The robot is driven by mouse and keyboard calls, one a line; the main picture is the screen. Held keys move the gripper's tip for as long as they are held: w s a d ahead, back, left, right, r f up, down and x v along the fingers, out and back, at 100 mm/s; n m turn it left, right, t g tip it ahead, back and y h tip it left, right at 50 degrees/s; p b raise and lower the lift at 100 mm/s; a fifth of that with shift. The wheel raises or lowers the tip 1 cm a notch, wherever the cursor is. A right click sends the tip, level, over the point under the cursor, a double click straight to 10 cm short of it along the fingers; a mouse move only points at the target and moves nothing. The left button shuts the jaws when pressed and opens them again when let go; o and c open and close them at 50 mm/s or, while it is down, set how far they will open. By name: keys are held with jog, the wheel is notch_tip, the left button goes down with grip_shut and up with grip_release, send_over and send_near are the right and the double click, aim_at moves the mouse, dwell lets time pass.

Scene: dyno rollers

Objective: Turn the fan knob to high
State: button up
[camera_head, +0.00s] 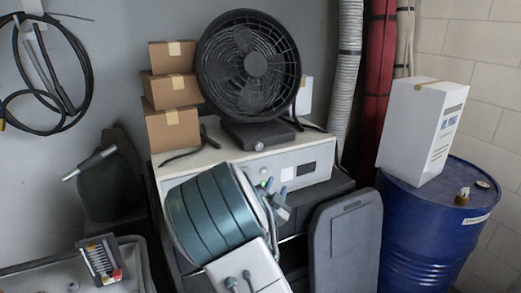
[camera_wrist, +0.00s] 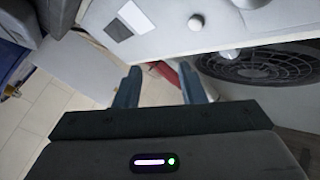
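The black round fan (camera_head: 250,65) stands on a dark base on top of a white-topped cabinet. A small pale round knob (camera_head: 259,146) shows at the front of the fan base. In the wrist view, which is upside down, the fan (camera_wrist: 265,65) is at the right and the knob (camera_wrist: 229,55) shows beside it, near the cabinet's top edge. My gripper (camera_head: 277,200) is in front of the cabinet panel, below and slightly right of the knob, apart from it. Its blue-grey fingers (camera_wrist: 160,82) are spread with nothing between them. The knob's setting is too small to tell.
The cabinet's front panel (camera_head: 318,157) has a dark display; a round button (camera_wrist: 195,22) shows on it. Cardboard boxes (camera_head: 172,90) are stacked left of the fan. Hoses (camera_head: 347,70) hang to its right. A blue drum (camera_head: 425,225) bearing a white box (camera_head: 415,125) stands at the right.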

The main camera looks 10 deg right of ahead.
aim_at(259, 147)
jog(key=s+d+r+n+y+b, duration=0.25)
jog(key=r+n+y, duration=0.65)
jog(key=n+y, duration=0.7)
jog(key=w+a, duration=0.1)
jog(key=w, duration=0.3)
jog(key=w+a+n+h+p, duration=0.1)
jog(key=w+a, duration=0.1)
jog(key=w, duration=0.2)
jog(key=w+a+n+p, duration=0.1)
jog(key=w+a, duration=0.1)
jog(key=w, duration=0.2)
jog(key=shift+w+a+f+g+h, duration=0.1)
jog(key=shift+a+f+g+h, duration=0.1)
jog(key=shift+g+h, duration=0.1)
jog(key=c, duration=0.7)
